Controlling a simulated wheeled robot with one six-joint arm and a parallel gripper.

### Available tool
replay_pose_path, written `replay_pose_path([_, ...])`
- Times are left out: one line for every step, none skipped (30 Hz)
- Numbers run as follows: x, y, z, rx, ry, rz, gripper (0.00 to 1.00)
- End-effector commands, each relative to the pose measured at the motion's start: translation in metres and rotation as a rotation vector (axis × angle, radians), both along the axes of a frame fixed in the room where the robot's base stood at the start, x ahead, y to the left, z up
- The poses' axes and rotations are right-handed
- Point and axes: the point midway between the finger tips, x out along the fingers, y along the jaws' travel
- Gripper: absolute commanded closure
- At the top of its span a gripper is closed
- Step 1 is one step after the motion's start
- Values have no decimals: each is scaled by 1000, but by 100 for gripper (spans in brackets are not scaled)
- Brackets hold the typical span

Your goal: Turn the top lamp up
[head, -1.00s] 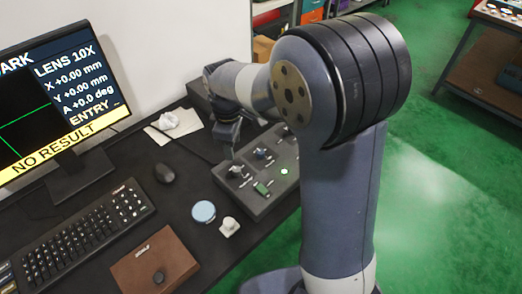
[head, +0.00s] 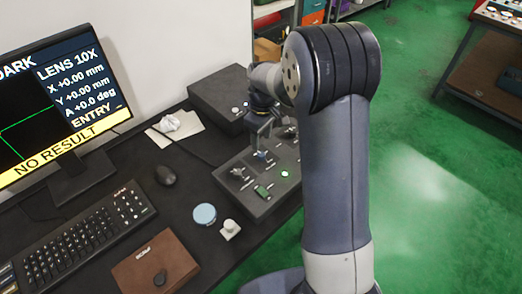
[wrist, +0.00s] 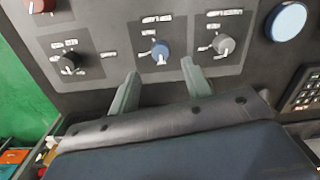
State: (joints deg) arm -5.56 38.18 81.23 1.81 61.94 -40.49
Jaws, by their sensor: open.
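The dark control box (head: 250,201) lies on the desk with a row of knobs on top. A blue knob (wrist: 160,52) sits in the middle of the row, with a grey knob (wrist: 223,45) to its right and a black knob (wrist: 69,63) to its left in the wrist view. The labels are too blurred to read, so I cannot tell which knob is the top lamp's. My gripper (wrist: 160,83) is open and empty. Its two fingers point towards the blue knob, which shows between and beyond the tips. In the head view the blue knob (head: 262,155) is just below my gripper (head: 264,140).
A monitor (head: 60,95) shows "DARK" and "NO RESULT". A keyboard (head: 85,240), mouse (head: 165,175), light blue disc (head: 204,213), small white piece (head: 230,229) and brown pad (head: 155,262) lie on the desk. A dark box (head: 220,97) stands behind. A red knob (wrist: 40,5) shows at the wrist view's edge.

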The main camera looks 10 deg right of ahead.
Motion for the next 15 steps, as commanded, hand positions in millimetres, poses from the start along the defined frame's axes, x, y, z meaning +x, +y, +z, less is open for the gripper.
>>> replay_pose_path([-1,0,-11,0,4,1,54])
replay_pose_path([-2,1,-17,0,6,1,54])
replay_pose_path([-2,1,-25,-1,5,1,54])
replay_pose_path([-2,1,-30,0,4,1,54])
replay_pose_path([-2,1,-35,0,4,1,54])
replay_pose_path([-2,1,-41,0,4,1,54])
replay_pose_path([-2,1,-45,0,3,1,54])
replay_pose_path([-2,2,-48,-1,2,1,54])
replay_pose_path([-2,2,-53,0,3,1,54])
replay_pose_path([-2,2,-56,0,3,1,54])
replay_pose_path([-2,2,-58,-1,2,1,54])
replay_pose_path([-2,2,-60,0,1,1,54])
replay_pose_path([-2,2,-61,0,0,1,54])
replay_pose_path([-2,2,-62,0,0,1,54])
replay_pose_path([-2,2,-63,0,0,2,54])
